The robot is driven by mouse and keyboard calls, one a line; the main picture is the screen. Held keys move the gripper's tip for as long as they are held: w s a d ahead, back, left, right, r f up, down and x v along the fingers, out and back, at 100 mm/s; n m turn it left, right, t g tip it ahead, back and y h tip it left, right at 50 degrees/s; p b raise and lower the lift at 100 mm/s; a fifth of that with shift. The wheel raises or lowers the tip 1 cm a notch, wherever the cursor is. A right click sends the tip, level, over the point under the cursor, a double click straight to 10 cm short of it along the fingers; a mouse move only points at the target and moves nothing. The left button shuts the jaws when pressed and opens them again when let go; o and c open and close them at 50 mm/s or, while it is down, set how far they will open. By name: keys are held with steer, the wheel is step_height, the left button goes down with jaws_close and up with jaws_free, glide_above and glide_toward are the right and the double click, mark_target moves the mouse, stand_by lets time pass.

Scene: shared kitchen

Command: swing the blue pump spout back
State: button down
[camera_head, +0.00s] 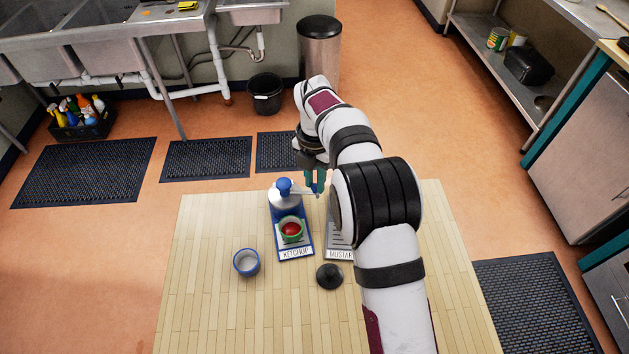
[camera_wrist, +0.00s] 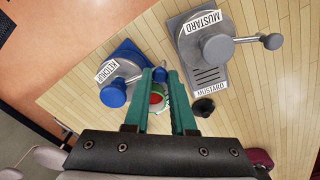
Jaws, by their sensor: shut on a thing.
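The ketchup pump has a blue knob (camera_head: 284,187) on a pale round lid, at the back of a blue stand (camera_head: 276,228). Its thin spout (camera_head: 302,190) points right in the head view, away from over the cup. My gripper (camera_head: 317,182) has teal fingers and is shut on the spout near its tip. The wrist view shows the spout tip (camera_wrist: 160,74) between the fingertips and the blue knob (camera_wrist: 113,94) left of them. A green cup (camera_head: 291,241) with red contents stands on the front of the stand.
A grey mustard pump (camera_wrist: 215,48) on its stand is right of the ketchup stand, mostly behind my arm in the head view. A blue-rimmed cup (camera_head: 246,263) and a black round object (camera_head: 329,275) are in front. The wooden tabletop (camera_head: 205,220) is clear at left.

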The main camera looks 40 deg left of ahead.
mark_target(315, 185)
stand_by(0.4)
steer(key=c, duration=0.7)
jaws_free()
steer(key=shift+c, duration=0.2)
steer(key=shift+r, duration=0.1)
step_height(315, 185, up, 12)
